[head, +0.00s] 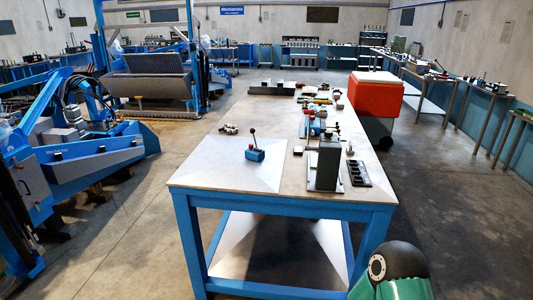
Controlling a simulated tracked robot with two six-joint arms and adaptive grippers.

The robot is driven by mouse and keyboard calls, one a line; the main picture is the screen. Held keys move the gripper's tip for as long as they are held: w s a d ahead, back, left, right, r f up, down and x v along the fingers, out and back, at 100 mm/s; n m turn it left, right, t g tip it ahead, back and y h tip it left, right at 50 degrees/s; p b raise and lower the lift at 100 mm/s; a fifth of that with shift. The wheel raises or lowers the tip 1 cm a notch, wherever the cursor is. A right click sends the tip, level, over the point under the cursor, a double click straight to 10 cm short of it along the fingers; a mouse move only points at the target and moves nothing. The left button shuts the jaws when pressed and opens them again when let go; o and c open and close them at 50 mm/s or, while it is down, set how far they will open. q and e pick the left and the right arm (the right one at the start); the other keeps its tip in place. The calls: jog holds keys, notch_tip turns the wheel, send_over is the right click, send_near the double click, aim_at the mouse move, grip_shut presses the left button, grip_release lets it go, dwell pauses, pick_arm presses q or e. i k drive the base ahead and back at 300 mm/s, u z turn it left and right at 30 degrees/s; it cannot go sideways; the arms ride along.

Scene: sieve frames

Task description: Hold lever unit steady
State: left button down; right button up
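The lever unit (255,155) is a small blue block with an upright lever that ends in a dark knob. It stands alone on the left front part of a blue-framed workbench (215,178), on a pale square area. The lever leans slightly to the left. Nothing touches the unit. Neither of my grippers shows in the head view, so I cannot see where they are relative to the unit.
A dark grey upright device (328,163) stands right of the lever unit, beside a black compartment tray (359,173). Small metal parts (230,129) lie behind the unit. A red box (376,92) stands beyond the bench's right edge. The bench surface around the unit is clear.

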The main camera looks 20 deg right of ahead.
aim_at(252, 131)
jog(key=z, duration=0.45)
jog(key=i, duration=1)
